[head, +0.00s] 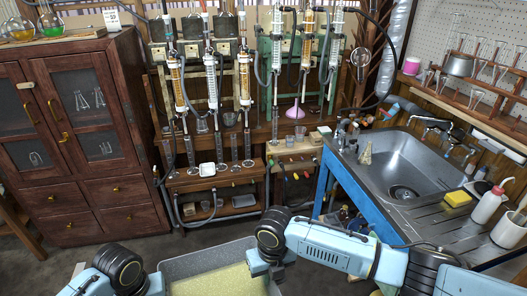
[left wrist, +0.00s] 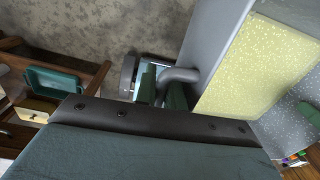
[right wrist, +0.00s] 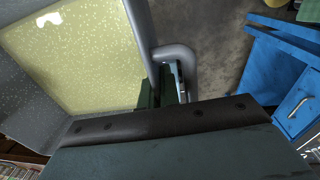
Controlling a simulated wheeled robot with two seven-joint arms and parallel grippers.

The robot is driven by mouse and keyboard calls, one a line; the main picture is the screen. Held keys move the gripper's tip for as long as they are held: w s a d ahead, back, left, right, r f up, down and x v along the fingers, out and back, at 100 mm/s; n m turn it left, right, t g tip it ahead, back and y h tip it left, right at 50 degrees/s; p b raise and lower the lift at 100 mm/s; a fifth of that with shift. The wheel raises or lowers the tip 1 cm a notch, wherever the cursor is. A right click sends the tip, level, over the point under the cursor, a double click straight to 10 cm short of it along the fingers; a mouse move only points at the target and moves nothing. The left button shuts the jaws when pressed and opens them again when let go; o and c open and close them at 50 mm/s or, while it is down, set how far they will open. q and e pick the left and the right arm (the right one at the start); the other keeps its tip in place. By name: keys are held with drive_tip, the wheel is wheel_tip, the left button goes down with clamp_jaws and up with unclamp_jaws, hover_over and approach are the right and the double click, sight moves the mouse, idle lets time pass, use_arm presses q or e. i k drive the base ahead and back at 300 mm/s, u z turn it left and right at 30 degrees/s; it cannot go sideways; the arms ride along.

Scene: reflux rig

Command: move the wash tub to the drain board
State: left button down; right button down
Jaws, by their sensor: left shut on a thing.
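The wash tub (head: 205,256) is a grey speckled tub with pale yellow, flecked contents, at the bottom middle of the head view. Its lower part is cut off by the frame. My left gripper (left wrist: 160,88) is shut on the tub's grey handle (left wrist: 181,74) on one side. My right gripper (right wrist: 168,85) is at the opposite handle (right wrist: 176,53), its pads closed around it; it also shows at the tub's right rim in the head view (head: 266,264). The drain board (head: 447,222) is the ribbed metal area beside the sink, with a yellow sponge (head: 458,199) on it.
The sink (head: 395,165) stands on a blue frame (head: 345,190) at the right. A wash bottle (head: 489,204) and white beaker (head: 508,230) stand by the drain board. A wooden cabinet (head: 75,130) is at left, and a glassware rig (head: 245,90) stands behind. Some floor (head: 110,245) is bare.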

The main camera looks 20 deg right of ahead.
sight(442, 233)
drive_tip(key=i, duration=1.5)
drive_tip(key=z, duration=4.15)
drive_tip(key=k, duration=0.4)
drive_tip(key=u, duration=0.5)
